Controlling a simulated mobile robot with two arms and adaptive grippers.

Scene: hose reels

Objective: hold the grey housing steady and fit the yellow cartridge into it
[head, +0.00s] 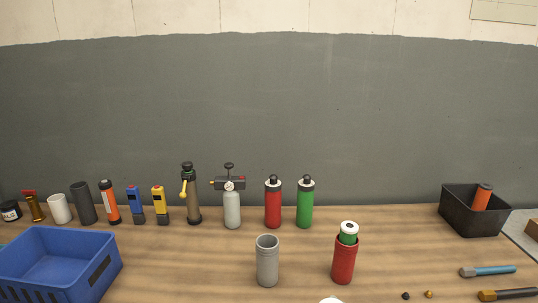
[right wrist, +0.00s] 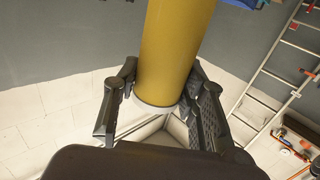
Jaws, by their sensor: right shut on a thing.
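The grey housing (head: 267,262) is an open-topped cylinder standing upright on the wooden table near the front middle. Nothing shows sticking out of its mouth. The yellow cartridge (right wrist: 170,45) appears in the right wrist view as a smooth cylinder. Its near end has a pale rim, and its far end runs out of the top of the picture. My right gripper (right wrist: 160,88) is shut on it, one finger on each side. Neither gripper shows in the head view, and my left gripper is in no view.
A red housing (head: 344,262) with a green, white-topped cartridge in it stands right of the grey one. A blue crate (head: 60,262) is at left, a black bin (head: 472,222) at right. Several bottles and tools line the back. A white rounded thing (head: 332,300) is cut off at the front edge.

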